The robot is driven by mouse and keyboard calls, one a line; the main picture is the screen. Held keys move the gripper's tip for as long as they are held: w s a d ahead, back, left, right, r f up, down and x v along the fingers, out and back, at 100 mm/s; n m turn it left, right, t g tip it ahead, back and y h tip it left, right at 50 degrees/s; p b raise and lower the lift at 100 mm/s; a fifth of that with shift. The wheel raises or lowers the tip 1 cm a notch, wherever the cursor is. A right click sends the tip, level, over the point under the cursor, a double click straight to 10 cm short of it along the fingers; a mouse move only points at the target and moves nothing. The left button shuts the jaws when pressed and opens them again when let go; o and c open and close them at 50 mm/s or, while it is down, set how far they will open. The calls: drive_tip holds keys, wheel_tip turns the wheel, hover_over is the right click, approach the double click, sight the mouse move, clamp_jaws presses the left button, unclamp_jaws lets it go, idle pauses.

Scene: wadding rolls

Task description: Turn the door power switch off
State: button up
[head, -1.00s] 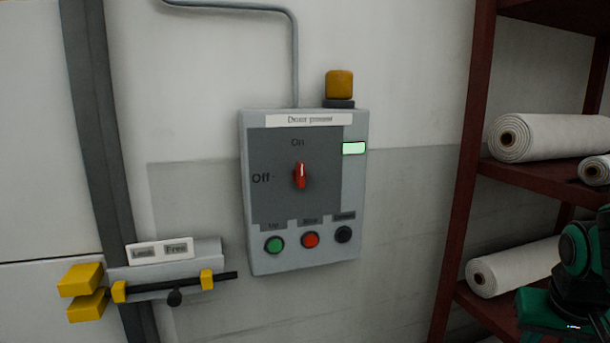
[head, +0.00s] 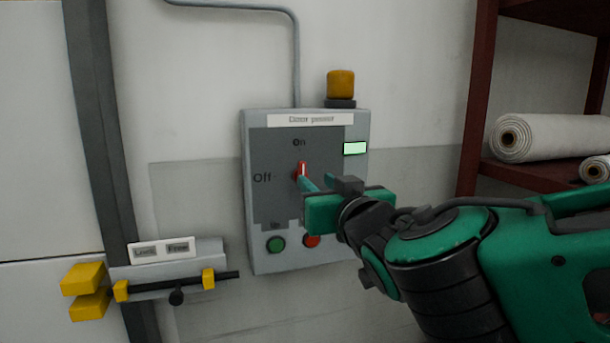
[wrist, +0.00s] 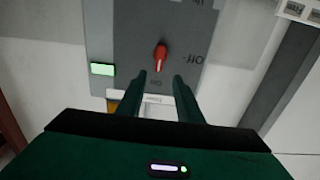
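The door power switch is a red knob (head: 302,170) with a pale mark, on the dark face of a grey wall box (head: 358,215). The knob stands upright, its mark toward the "On" label above; "Off" is to its left. A pale green lamp (head: 355,148) on the box is lit. My gripper (head: 316,181) is in front of the box, just right of and below the knob in the head view. In the wrist view, which is upside down, the knob (wrist: 160,57) shows just beyond my two parted fingertips, between their lines. Nothing is between the fingers; contact cannot be seen.
A green button (head: 276,245) and a partly covered red button (head: 312,241) sit below the knob. An amber beacon (head: 341,84) tops the box. A bolt with yellow parts (head: 208,279) is at lower left. A red-brown shelf (head: 475,110) with white rolls (head: 550,137) is at right.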

sight(304, 171)
drive_tip(key=x, duration=0.9)
drive_tip(key=shift+w+f, duration=0.15)
drive_tip(key=shift+w, duration=0.25)
drive_tip(key=shift+c, duration=0.4)
drive_tip(key=c, duration=0.7)
